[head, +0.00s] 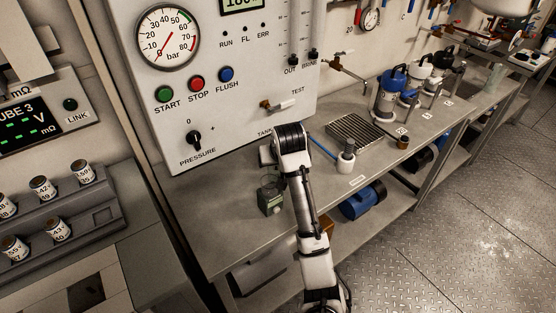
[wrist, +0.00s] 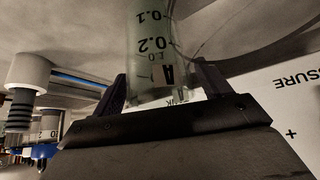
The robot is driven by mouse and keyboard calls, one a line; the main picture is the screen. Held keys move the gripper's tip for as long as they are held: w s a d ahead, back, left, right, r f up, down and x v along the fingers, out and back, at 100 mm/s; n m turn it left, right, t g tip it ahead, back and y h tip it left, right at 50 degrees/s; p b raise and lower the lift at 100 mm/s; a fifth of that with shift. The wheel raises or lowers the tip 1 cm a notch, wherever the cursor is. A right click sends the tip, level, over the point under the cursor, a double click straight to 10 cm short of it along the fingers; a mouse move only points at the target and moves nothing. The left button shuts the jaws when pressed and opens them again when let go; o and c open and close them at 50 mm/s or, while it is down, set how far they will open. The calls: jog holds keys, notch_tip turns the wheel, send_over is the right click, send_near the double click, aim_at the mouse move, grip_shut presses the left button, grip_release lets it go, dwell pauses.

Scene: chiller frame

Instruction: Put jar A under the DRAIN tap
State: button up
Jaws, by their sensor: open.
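Jar A is a clear, slightly greenish cylinder (wrist: 152,50) with black scale marks and an A label, inverted in the wrist view. My gripper (wrist: 160,88) is open, with one dark finger on either side of the jar's labelled end; I cannot tell whether they touch it. In the head view, a small greenish vessel (head: 270,200) stands on the bench below the panel, beside my arm, and seems to be this jar. My fingertips are hidden there.
A grey panel (head: 230,110) with a gauge stands behind the bench (head: 215,215). A ribbed grate (head: 354,130), a white bottle (head: 346,158) and blue and white pump-like units (head: 391,95) stand to the right. A rack of small cylinders (head: 60,225) is at left.

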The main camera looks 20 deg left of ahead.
jog(key=p+v, duration=0.3)
jog(key=v, duration=0.9)
jog(key=shift+r, duration=0.2)
